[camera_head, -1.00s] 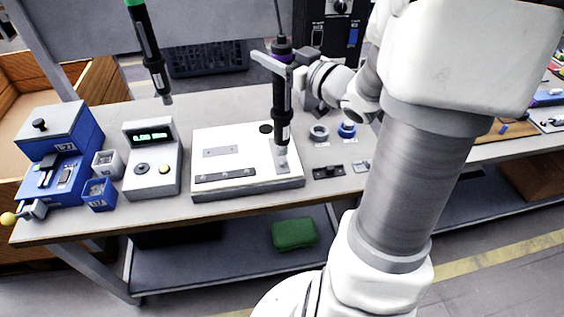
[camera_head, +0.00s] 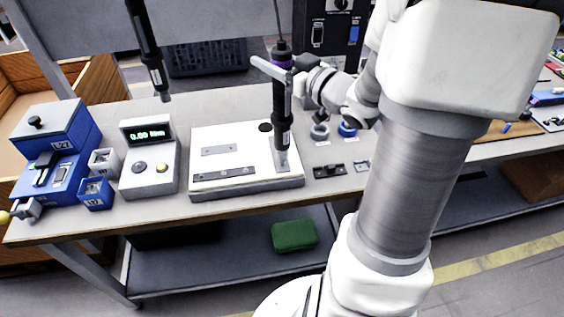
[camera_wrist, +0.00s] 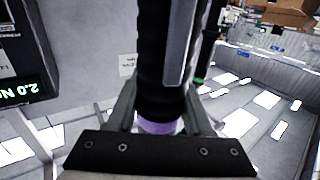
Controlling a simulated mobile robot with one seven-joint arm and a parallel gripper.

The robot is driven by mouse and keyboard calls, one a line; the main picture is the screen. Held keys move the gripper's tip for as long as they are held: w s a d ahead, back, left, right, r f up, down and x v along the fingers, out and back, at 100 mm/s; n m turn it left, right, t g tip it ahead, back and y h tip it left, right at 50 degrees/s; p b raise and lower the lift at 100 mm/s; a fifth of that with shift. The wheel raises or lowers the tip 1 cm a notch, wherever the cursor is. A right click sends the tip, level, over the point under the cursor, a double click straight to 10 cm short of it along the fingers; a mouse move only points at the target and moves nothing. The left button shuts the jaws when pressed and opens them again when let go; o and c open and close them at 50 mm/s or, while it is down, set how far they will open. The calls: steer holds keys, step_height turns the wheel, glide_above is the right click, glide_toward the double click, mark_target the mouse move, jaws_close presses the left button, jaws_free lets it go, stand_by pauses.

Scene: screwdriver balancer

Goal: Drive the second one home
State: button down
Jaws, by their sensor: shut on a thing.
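A black electric screwdriver with a purple band (camera_head: 281,110) stands upright over the right part of the white fixture (camera_head: 235,140). Its lower end reaches down to a small grey bracket (camera_head: 282,162) there; I cannot tell whether the bit touches a screw. My gripper (camera_head: 284,64) is shut around the screwdriver's upper body. In the wrist view, the black body and purple band (camera_wrist: 160,127) sit between my fingers. A long dark plate (camera_head: 224,174) and a smaller grey plate (camera_head: 219,150) lie on the fixture. Screw heads are too small to tell.
Another black screwdriver (camera_head: 147,45) hangs at left above the bench.

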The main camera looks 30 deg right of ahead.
steer(key=shift+s+f+b, duration=0.1)
steer(key=shift+f+b, duration=1.4)
steer(key=shift+f, duration=0.4)
stand_by(1.9)
step_height(320, 180, up, 6)
steer(key=p, duration=0.5)
steer(key=shift+r, duration=0.25)
stand_by(0.4)
